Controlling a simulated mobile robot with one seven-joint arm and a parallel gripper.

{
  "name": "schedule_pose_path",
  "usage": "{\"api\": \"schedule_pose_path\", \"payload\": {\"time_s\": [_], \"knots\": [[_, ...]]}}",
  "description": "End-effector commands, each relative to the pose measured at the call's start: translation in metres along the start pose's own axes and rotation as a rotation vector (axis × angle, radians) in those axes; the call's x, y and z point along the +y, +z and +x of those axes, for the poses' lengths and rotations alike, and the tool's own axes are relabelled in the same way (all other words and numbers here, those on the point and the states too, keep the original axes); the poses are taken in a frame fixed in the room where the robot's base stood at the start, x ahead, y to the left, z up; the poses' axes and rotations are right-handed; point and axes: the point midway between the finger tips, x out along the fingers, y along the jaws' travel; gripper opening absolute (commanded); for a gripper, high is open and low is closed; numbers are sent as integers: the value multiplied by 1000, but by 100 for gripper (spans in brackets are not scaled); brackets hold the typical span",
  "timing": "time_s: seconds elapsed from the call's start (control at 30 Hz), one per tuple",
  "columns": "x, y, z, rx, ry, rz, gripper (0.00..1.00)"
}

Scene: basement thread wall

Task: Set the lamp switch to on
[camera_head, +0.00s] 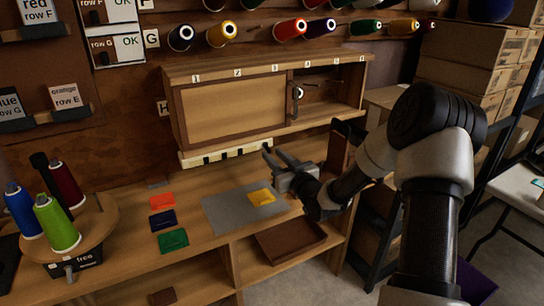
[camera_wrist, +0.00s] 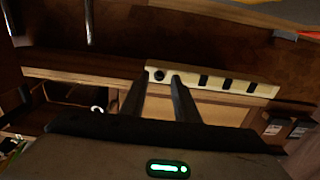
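A pale strip (camera_head: 222,154) runs along the front under the wooden cabinet, with several dark marks or slots along it. It also shows in the wrist view (camera_wrist: 240,87). A small round dark part (camera_wrist: 159,75) sits at one end of the strip; it may be the lamp switch, but I cannot read its setting. My gripper (camera_head: 275,153) is at the strip's right end in the head view. In the wrist view my gripper (camera_wrist: 158,80) has its two fingers apart, one on each side of the round part. Nothing is held. Contact cannot be told.
The cabinet (camera_head: 235,112) with a sliding panel stands above the bench. A grey mat (camera_head: 225,215) with a yellow card (camera_head: 262,197) lies below my gripper. Orange, blue and green cards lie left of it. A spool carousel (camera_head: 95,228) stands at the left. A brown tray (camera_head: 290,241) sits lower.

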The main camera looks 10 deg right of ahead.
Motion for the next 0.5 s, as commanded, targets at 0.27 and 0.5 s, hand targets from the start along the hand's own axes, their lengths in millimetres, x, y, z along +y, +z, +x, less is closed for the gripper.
{"api": "schedule_pose_path", "payload": {"time_s": [0.27,0.5], "knots": [[0,0,20,-1,0,-1,28],[0,0,20,-1,0,-1,28]]}}
